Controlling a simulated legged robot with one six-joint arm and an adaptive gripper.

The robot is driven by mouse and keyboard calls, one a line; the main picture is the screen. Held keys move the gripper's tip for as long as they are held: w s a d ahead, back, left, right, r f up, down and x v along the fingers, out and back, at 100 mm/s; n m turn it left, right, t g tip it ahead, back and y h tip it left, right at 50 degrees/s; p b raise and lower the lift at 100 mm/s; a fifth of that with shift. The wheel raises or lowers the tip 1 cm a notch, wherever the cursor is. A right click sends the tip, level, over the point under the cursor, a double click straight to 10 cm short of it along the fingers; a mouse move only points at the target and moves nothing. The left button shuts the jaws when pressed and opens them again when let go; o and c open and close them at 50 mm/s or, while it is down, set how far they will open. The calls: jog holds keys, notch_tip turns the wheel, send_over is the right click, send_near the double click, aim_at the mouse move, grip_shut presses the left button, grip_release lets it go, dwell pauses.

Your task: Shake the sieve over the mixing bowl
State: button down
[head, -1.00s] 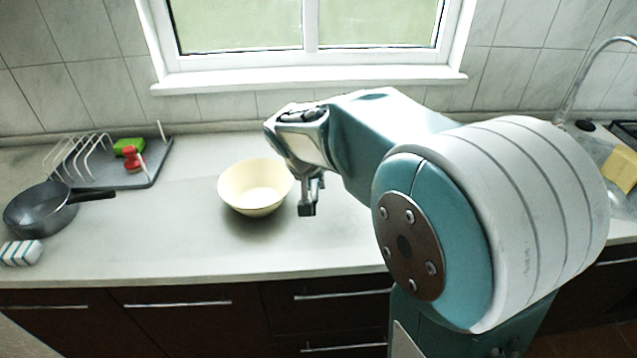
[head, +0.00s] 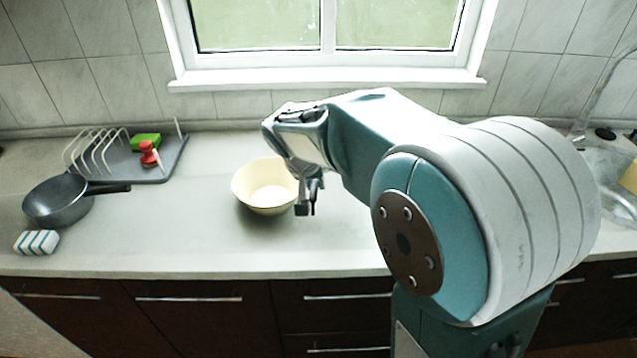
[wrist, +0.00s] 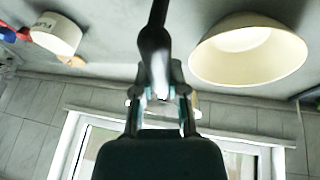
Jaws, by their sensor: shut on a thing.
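The cream mixing bowl (head: 266,186) stands upright on the counter in the head view, just left of my gripper (head: 306,208) and partly behind it. The bowl (wrist: 248,50) also shows at the upper right of the wrist view, to the right of my gripper (wrist: 160,95). My gripper is shut on a dark, slender handle (wrist: 154,45), taken as the sieve's, which runs up out of the wrist view. The sieve's mesh and rim show in neither view. In the head view my arm may hide them. The bowl's inside looks plain and pale.
A dark pan (head: 58,201), a striped sponge (head: 36,242) and a grey dish rack (head: 155,168) with green and red items are at left. A white lettered container (wrist: 55,34) shows in the wrist view. The sink (head: 612,185) is at right. The counter between pan and bowl is clear.

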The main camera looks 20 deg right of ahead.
jog(key=w+a, duration=0.3)
jog(key=a, duration=0.5)
jog(key=shift+w+a, duration=0.25)
jog(key=shift+w, duration=0.15)
dwell(2.0)
jog(key=shift+w+a, duration=0.15)
jog(key=shift+a, duration=0.2)
jog(key=shift+w+a, duration=0.15)
jog(key=shift+a, duration=0.15)
jog(key=shift+w+a, duration=0.15)
jog(key=shift+a, duration=0.2)
jog(key=shift+w+a, duration=0.3)
jog(key=shift+a, duration=0.55)
